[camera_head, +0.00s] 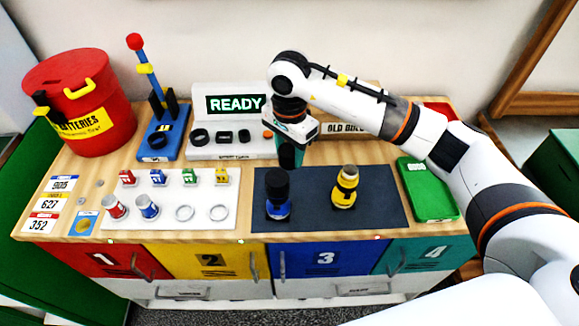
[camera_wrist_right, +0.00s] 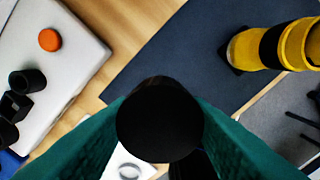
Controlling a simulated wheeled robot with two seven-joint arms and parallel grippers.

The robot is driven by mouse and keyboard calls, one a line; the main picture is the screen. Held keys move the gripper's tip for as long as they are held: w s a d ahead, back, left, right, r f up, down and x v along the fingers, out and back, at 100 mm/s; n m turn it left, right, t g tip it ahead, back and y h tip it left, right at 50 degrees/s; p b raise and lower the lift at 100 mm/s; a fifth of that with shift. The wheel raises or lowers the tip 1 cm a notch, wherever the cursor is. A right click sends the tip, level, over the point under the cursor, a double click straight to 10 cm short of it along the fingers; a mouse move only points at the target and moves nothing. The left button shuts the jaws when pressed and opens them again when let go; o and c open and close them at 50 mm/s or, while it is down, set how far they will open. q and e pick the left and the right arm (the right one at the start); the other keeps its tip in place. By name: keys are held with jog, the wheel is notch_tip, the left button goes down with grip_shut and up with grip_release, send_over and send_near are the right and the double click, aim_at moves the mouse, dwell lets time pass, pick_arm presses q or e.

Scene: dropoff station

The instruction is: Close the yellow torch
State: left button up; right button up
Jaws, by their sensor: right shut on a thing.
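The yellow torch (camera_head: 345,188) stands upright on the dark mat (camera_head: 318,212), a black band around its body and its top end yellow. It also shows at the upper right of the right wrist view (camera_wrist_right: 250,50). My right gripper (camera_head: 291,146) is shut on a black round cap-like piece (camera_head: 288,157), held above the back of the mat, left of the yellow torch and apart from it. In the right wrist view the black piece (camera_wrist_right: 158,118) sits between the teal fingers and hides what is below. My left gripper is not in view.
A blue torch (camera_head: 278,208) with a black top stands on the mat left of the yellow one. A green tray (camera_head: 428,190) lies to the right. A white board (camera_head: 205,215) with batteries lies left. Behind are a READY display (camera_head: 235,104) and a red bin (camera_head: 80,100).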

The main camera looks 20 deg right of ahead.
aim_at(291, 150)
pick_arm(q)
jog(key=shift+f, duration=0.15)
pick_arm(e)
jog(key=shift+r, duration=0.6)
jog(key=shift+r, duration=0.3)
jog(key=shift+n, duration=0.3)
notch_tip(291, 150, up, 5)
jog(key=shift+s+d+p, duration=0.15)
jog(key=shift+p, duration=0.3)
jog(key=shift+s+d+n, duration=0.25)
jog(key=shift+s+n, duration=0.25)
jog(key=shift+s, duration=0.1)
pick_arm(q)
jog(key=shift+b, duration=0.45)
pick_arm(e)
jog(key=s+d+f+n, duration=0.3)
jog(key=s+f+n, duration=0.4)
jog(key=s+n, duration=0.3)
jog(key=shift+s+d+f+n, duration=0.15)
jog(key=shift+s+f+n, duration=0.15)
jog(key=shift+s, duration=0.95)
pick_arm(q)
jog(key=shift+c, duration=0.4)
